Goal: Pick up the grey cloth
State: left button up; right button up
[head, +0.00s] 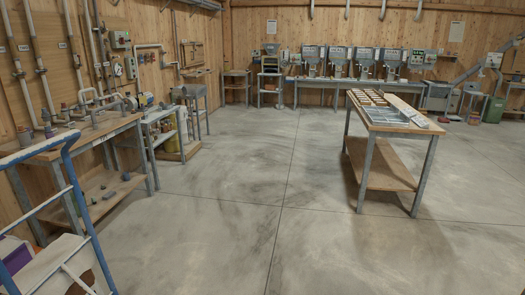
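I cannot make out a grey cloth for certain in the head view. Small items on the left workbench (92,137) and its lower shelf are too small to tell apart. The wooden table (386,178) at right bears a grey compartment tray (388,115), a row of small brown-and-white items (370,97) and a pale flat piece (408,111); none reads clearly as cloth. Neither of my grippers is in view.
A blue-railed cart (82,218) stands close at the lower left. Small benches line the left wall behind the workbench. Machines (338,56) stand on a long bench at the back wall, with a green bin (493,109) at right. The middle concrete floor (235,180) is clear.

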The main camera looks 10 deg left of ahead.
aim_at(110, 194)
jog(key=i+u, duration=0.1)
jog(key=i, duration=0.55)
jog(key=i+l+u, duration=0.1)
jog(key=i, duration=0.55)
jog(key=i+l, duration=0.15)
jog(key=i, duration=0.5)
jog(key=i+l+u, duration=0.15)
jog(key=i, duration=0.5)
jog(key=i+j+u, duration=0.2)
jog(key=i+u, duration=0.55)
jog(key=i, duration=0.2)
jog(key=i+u, duration=0.4)
jog(key=i, duration=0.15)
jog(key=i+l+u, duration=0.35)
jog(key=i+j, duration=0.05)
jog(key=i, duration=0.05)
